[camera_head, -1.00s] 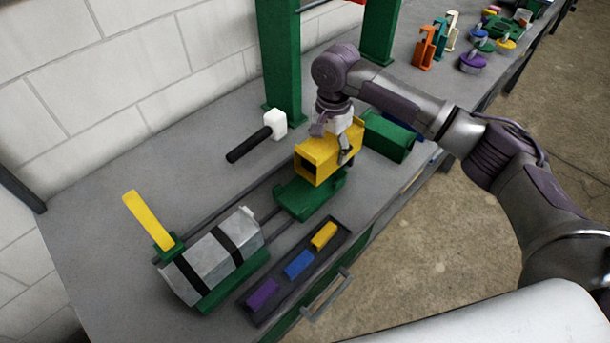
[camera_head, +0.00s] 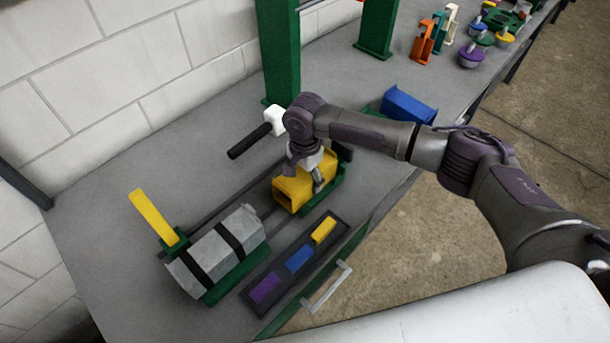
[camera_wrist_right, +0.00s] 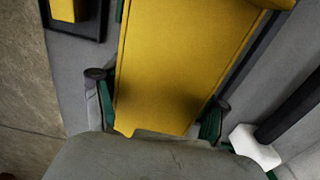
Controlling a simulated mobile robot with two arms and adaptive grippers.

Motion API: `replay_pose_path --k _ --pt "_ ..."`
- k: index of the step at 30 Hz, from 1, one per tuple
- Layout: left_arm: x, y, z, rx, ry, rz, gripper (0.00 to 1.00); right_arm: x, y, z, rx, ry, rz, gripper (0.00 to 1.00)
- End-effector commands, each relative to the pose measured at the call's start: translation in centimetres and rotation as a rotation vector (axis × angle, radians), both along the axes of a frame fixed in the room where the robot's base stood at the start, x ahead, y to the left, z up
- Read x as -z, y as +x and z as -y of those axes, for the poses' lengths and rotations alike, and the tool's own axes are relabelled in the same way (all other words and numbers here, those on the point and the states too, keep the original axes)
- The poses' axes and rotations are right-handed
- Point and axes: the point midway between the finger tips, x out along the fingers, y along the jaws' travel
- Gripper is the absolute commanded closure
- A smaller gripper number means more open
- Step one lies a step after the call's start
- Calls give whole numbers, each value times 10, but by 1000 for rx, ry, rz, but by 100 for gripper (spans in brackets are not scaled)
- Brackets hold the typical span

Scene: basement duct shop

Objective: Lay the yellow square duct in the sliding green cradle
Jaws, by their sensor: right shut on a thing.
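The yellow square duct (camera_head: 290,192) lies lengthwise over the sliding green cradle (camera_head: 334,193), its open end facing the grey clamped duct. My right gripper (camera_head: 307,178) is shut on the duct from above. The duct is down at the cradle's level; I cannot tell whether it rests fully on it. The duct and arm hide most of the cradle. In the right wrist view the duct (camera_wrist_right: 180,60) runs between the two fingers (camera_wrist_right: 157,108), with green edges beside it. My left gripper is not in view.
A grey duct with black straps (camera_head: 218,252) and a yellow lever (camera_head: 152,216) stand left on the rails. A black tray (camera_head: 338,232) of colored blocks lies in front. A black-handled mallet (camera_head: 250,140) lies behind. A blue duct (camera_head: 407,106) lies farther right.

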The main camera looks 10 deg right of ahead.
Motion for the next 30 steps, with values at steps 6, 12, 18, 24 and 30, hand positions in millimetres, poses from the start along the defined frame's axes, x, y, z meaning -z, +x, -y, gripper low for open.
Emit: replay_pose_path --k 6,12,18,24,30 --pt "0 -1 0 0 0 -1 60 2 0 0 0 1 -1 9" --pt "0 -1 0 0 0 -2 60 1 0 0 0 0 0 3" --pt "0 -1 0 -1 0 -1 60 0 0 0 0 1 1 3" --pt "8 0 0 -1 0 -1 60 -22 1 0 -1 2 3 3" --pt "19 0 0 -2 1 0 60 -65 1 -1 -1 4 4 3"
